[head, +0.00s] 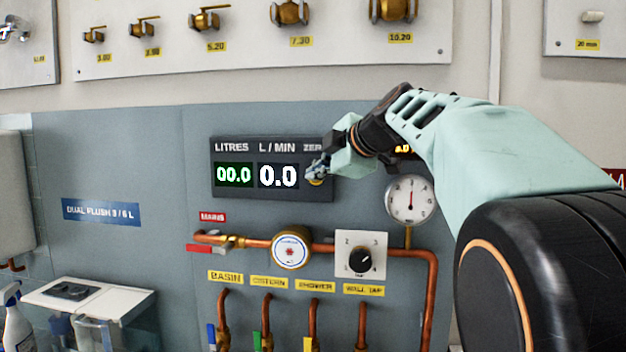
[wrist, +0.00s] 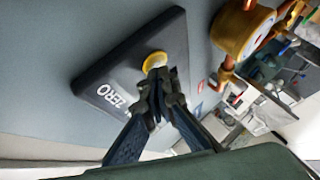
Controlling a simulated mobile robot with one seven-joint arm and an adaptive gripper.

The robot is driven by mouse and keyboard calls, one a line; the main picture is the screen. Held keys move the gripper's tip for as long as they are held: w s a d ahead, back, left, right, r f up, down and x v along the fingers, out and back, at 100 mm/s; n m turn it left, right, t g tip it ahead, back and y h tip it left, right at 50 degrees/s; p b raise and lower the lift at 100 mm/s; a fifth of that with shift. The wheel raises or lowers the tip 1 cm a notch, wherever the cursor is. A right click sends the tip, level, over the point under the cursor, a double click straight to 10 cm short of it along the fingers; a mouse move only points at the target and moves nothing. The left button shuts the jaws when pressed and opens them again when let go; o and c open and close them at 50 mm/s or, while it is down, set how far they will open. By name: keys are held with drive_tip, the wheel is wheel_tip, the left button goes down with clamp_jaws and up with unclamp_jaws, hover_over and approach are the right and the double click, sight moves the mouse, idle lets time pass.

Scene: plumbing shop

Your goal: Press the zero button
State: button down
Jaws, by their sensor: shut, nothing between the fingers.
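The zero button (wrist: 154,62) is a round yellow button on a dark display panel (wrist: 110,75), beside the white word ZERO. In the head view the button (head: 316,182) is mostly covered by my gripper (head: 318,170), and the panel (head: 225,195) reads 00.0 under LITRES and 0.0 under L / MIN. In the wrist view my gripper (wrist: 158,75) is shut and empty, with its fingertips at the button, overlapping its lower edge. I cannot tell whether the tips touch it or whether it is pushed in.
Below the panel run copper pipes (head: 333,247) with a round brass meter (head: 291,249), a black dial knob (head: 361,259) and a pressure gauge (head: 410,200). A board of brass valves (head: 250,45) hangs above. The wall left of the panel is mostly clear.

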drive_tip(key=shift+s+f+b, duration=0.2)
drive_tip(key=shift+b, duration=0.3)
drive_tip(key=shift+s+r, duration=0.1)
idle(0.3)
drive_tip(key=s+a+b, duration=0.1)
drive_tip(key=s+b, duration=0.3)
drive_tip(key=s, duration=0.2)
drive_tip(key=shift+w, duration=0.1)
idle(0.7)
